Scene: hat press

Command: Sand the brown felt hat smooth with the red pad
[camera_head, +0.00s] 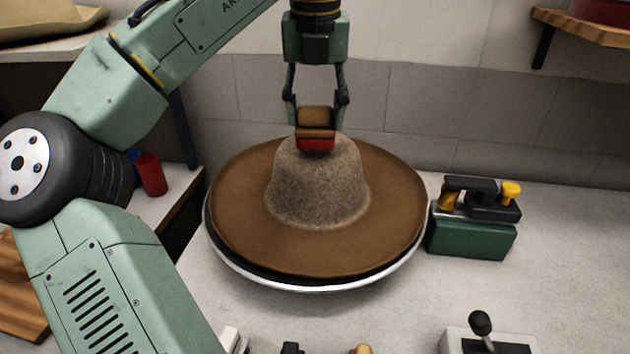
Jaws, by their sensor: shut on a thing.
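The brown felt hat (390,225) lies brim down on a round dark plate with a pale rim (310,287). Its wide brim is an even, smooth-looking brown. Its crown (318,190) looks greyer, speckled and rough. My gripper (316,112) points down above the crown and is shut on the red pad (316,143), holding it by its brown upper block. The pad's red underside is at the top of the crown and hides part of it. I cannot tell whether it presses on the felt or sits just above it.
A green block with a black and yellow tool (475,215) stands right of the hat. A lever box (485,338) is at the front right. A red cup (151,175) is at the left. A wooden shelf (590,25) juts out at upper right. The right tabletop is mostly clear.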

